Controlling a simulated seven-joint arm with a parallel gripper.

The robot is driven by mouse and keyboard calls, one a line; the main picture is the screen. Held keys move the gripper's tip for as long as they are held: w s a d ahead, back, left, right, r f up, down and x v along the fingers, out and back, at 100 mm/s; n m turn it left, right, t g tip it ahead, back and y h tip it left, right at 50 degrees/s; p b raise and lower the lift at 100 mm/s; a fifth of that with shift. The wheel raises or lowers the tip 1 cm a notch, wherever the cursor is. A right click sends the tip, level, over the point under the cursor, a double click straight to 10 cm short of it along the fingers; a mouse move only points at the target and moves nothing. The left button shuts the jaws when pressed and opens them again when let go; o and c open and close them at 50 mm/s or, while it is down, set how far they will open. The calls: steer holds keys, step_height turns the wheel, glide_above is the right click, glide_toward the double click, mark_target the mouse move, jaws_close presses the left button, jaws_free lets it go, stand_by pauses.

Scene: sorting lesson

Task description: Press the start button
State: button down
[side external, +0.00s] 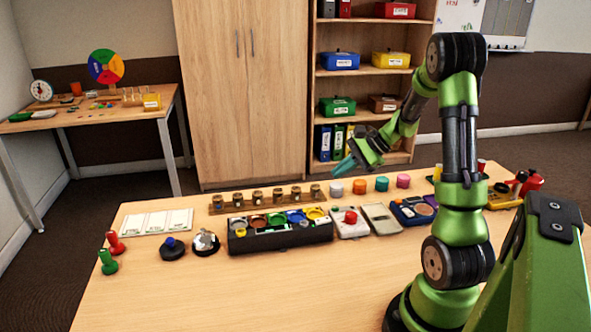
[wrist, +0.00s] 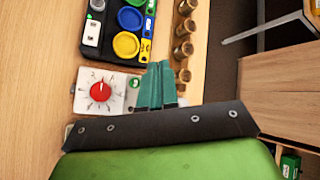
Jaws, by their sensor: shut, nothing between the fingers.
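A white box with a round red dial (wrist: 100,91) and tick marks lies on the table in the wrist view. A small green spot, which looks like a button (wrist: 134,82), is at its right edge. No label reading start is legible. The same white box (side external: 337,230) shows in the side view, right of the black tray. My gripper (side external: 343,168) is shut and empty, in the air above and behind the box. In the wrist view its teal fingers (wrist: 155,72) are together, just right of the green spot. My wrist covers the lower part of that view.
A black tray (side external: 280,242) with coloured rings stands left of the box. A grey-beige device (side external: 381,218) is on its right. A wooden rail with several brass-coloured pieces (side external: 278,196) and several coloured jars (side external: 359,187) stand behind. The front of the table is clear.

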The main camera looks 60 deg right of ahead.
steer(key=shift+f, duration=4.15)
steer(key=shift+f, duration=0.4)
steer(key=shift+f, duration=0.45)
steer(key=shift+r, duration=0.9)
step_height(320, 180, up, 5)
